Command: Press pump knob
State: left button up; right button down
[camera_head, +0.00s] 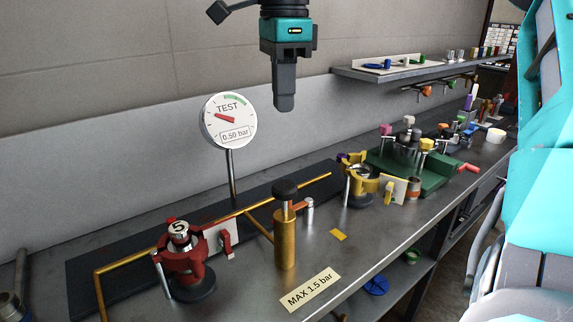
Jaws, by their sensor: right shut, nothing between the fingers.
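The pump is an upright brass cylinder (286,240) on the steel bench, with a black knob (285,189) on top, raised on a short stem. My right gripper (285,106) hangs from the top of the view, pointing down, with its dark fingers shut and empty. In the picture it is directly above the knob, with a clear gap between them. A round gauge (229,121) marked TEST stands on a post behind the pump and reads 0.50 bar, its red needle pointing left. My left gripper is not in view.
A red clamp fitting marked 5 (185,262) stands left of the pump, joined to brass pipes. A MAX 1.5 bar label (310,290) lies in front. Yellow fittings (362,182) and a green base (425,176) are to the right. A wall shelf (400,70) is behind.

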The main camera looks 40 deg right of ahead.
jog(key=n, duration=0.4)
jog(key=shift+r, duration=0.35)
jog(key=shift+f, duration=0.1)
send_near(284, 185)
notch_tip(284, 185, down, 7)
jog(key=shift+r+b, duration=0.2)
jog(key=shift+b, duration=0.25)
jog(key=shift+f, duration=0.15)
